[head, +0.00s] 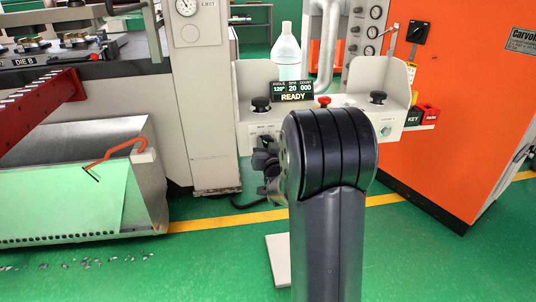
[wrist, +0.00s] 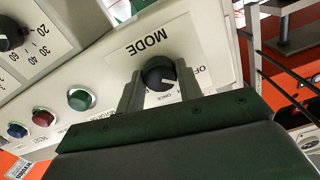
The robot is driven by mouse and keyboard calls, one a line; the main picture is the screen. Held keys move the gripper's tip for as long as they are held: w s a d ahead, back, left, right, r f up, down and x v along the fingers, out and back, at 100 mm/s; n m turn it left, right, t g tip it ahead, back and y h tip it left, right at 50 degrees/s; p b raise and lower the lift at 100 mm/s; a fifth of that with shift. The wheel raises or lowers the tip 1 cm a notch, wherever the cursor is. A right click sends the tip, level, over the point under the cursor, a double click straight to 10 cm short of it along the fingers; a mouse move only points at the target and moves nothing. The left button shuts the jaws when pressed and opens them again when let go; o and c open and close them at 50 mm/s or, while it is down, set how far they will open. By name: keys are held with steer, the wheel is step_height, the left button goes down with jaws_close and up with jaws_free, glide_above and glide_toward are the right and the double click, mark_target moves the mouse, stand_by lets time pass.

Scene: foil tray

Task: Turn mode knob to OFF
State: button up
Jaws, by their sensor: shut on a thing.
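The mode knob (wrist: 157,73) is a round black knob with a short white pointer mark, on a pale panel under the upside-down label MODE. The OFF label shows partly to its right, and another small label, seemingly ONCE, is below it. The pointer lies on the lower right of the knob; I cannot tell exactly which label it meets. My gripper (wrist: 160,82) has one finger on each side of the knob and is shut on it.
The control box (head: 246,88) carries a READY display (head: 293,91), a red button (head: 324,101) and black knobs. An orange cabinet (head: 470,110) is on the right. A green button (wrist: 81,99) sits left of the gripper.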

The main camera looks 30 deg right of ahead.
steer(key=shift+n+b, duration=0.75)
steer(key=shift+n, duration=0.15)
steer(key=o, duration=1)
steer(key=p+v, duration=0.1)
steer(key=v, duration=0.9)
steer(key=shift+s, duration=0.4)
steer(key=shift+w, duration=0.15)
